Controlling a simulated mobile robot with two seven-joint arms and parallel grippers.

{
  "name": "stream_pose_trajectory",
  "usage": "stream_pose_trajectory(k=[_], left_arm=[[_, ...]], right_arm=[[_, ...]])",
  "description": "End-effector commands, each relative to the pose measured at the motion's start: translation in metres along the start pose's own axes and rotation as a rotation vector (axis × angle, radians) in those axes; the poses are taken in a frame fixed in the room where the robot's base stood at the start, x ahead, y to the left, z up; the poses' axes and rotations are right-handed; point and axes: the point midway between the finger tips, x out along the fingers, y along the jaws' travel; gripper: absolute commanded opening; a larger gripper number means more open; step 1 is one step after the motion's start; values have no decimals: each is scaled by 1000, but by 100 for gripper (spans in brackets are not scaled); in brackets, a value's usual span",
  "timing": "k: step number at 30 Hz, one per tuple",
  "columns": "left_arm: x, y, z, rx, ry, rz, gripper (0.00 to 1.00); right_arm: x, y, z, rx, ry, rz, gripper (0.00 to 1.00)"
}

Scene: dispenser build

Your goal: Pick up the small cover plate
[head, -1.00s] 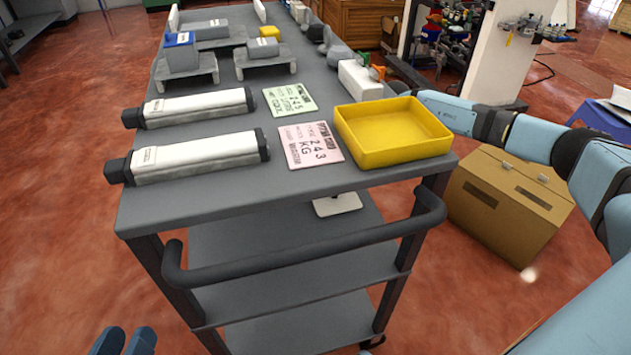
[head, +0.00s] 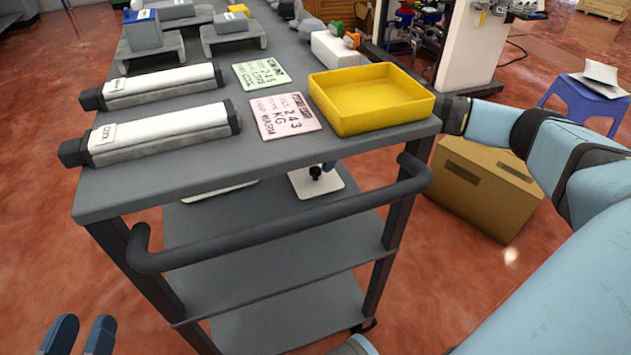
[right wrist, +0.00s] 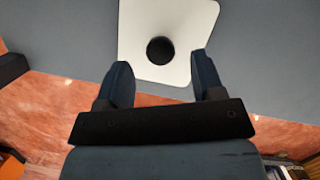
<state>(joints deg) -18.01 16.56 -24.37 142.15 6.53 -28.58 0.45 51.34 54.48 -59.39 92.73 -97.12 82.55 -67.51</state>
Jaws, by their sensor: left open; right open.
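The small cover plate (head: 304,189) is white with a black knob and lies on the cart's shelf below the top. In the right wrist view the plate (right wrist: 190,22) and its round black knob (right wrist: 160,50) are just ahead of my right gripper (right wrist: 161,60). That gripper is open, with the knob in line with the gap between its fingertips. In the head view the cart top hides most of the right gripper; a dark blue tip shows by the knob. My left gripper (head: 85,322) is open and empty at the bottom left, away from the cart.
The cart top (head: 210,180) and its dark handle bar (head: 290,232) overhang the shelf. A yellow tray (head: 372,98), pink card (head: 286,117), green card (head: 261,73) and two white-topped bars (head: 165,130) lie on top. Another white plate (head: 222,189) shows partly on the shelf. A cardboard box (head: 485,190) stands right.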

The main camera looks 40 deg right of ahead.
Motion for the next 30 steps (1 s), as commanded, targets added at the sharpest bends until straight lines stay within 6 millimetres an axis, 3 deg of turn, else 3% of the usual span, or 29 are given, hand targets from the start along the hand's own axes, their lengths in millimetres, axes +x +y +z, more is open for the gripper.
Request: stream_pose_trajectory(k=[6, 14, 22, 30], left_arm=[[5, -7, 1, 85, 53, -7, 43], [6, -12, -9, 132, 77, -5, 43], [5, -10, -6, 118, 71, -6, 43], [3, -9, -4, 110, 61, -5, 43]], right_arm=[[37, 0, -1, 0, -1, 2, 62], [39, 0, 0, 0, -1, 1, 62], [39, 0, 0, 0, -1, 1, 4], [38, 0, 0, 0, -1, 1, 4]])
